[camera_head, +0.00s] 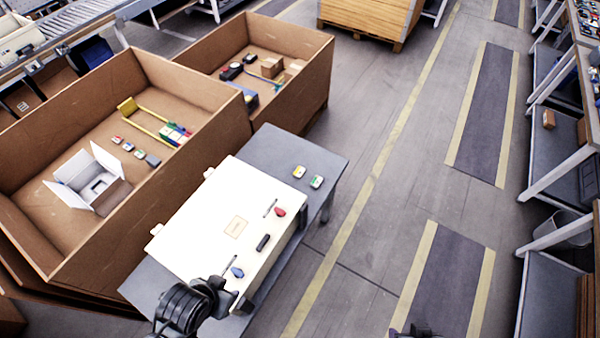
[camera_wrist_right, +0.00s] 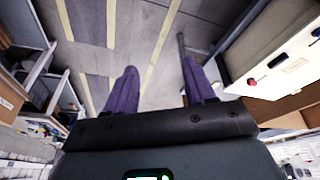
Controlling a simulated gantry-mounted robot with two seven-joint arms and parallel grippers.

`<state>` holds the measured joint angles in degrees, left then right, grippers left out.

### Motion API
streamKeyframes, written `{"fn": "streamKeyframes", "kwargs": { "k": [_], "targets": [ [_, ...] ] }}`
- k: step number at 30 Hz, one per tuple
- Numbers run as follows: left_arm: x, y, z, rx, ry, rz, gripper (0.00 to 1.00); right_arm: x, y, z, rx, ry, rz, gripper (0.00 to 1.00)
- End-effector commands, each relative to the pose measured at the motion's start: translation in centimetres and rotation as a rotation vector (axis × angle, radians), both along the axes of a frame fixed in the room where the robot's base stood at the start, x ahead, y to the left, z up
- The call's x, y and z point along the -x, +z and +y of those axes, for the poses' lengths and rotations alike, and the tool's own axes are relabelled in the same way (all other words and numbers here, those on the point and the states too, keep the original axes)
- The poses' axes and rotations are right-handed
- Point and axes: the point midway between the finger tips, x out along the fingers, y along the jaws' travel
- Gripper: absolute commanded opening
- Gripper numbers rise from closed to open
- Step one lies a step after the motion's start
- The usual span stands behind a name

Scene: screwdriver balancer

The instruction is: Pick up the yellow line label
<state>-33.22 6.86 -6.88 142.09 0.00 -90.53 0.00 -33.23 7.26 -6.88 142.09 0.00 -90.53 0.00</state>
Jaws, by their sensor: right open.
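A small label with a yellow face (camera_head: 299,171) lies on the grey table (camera_head: 290,150), right of the white board. A similar green-faced label (camera_head: 316,181) lies beside it. Both are too small to read. My right gripper (camera_wrist_right: 160,80) is open and empty, its two purple fingers apart above the floor in the right wrist view. In the head view only a dark bit of it (camera_head: 415,331) shows at the bottom edge, well away from the labels. My left gripper (camera_head: 212,288) is at the bottom, over the white board's near corner; its jaws cannot be made out.
The white board (camera_head: 200,220) holds a red piece (camera_head: 280,212), a black piece (camera_head: 263,242) and a blue piece (camera_head: 237,272). Two cardboard boxes (camera_head: 215,120) stand behind, one holding several small labels (camera_head: 128,147). The floor aisle right of the table is clear.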

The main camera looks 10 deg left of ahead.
Motion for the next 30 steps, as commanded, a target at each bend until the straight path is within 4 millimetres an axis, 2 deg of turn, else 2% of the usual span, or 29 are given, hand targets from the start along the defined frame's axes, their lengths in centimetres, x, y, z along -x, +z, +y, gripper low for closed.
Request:
{"fn": "streamKeyframes", "kwargs": {
  "k": [1,6,8,19,30],
  "targets": [
    [0.0,0.0,0.0,0.0,0.0,0.0,0.45,0.0,0.0,0.0,0.0,0.0,0.0,0.62],
    [0.0,0.0,0.0,0.0,0.0,0.0,0.45,0.0,0.0,0.0,0.0,0.0,0.0,0.89],
    [0.0,0.0,0.0,0.0,0.0,0.0,0.45,0.0,0.0,0.0,-0.001,-0.001,0.0,0.96],
    [0.0,0.0,0.0,0.0,0.0,0.0,0.45,-0.1,0.1,0.2,-0.019,-0.039,-0.002,0.96],
    [0.0,0.0,0.0,0.0,0.0,0.001,0.45,-2.0,0.3,1.3,-0.144,-0.282,-0.103,0.96]
  ]
}}
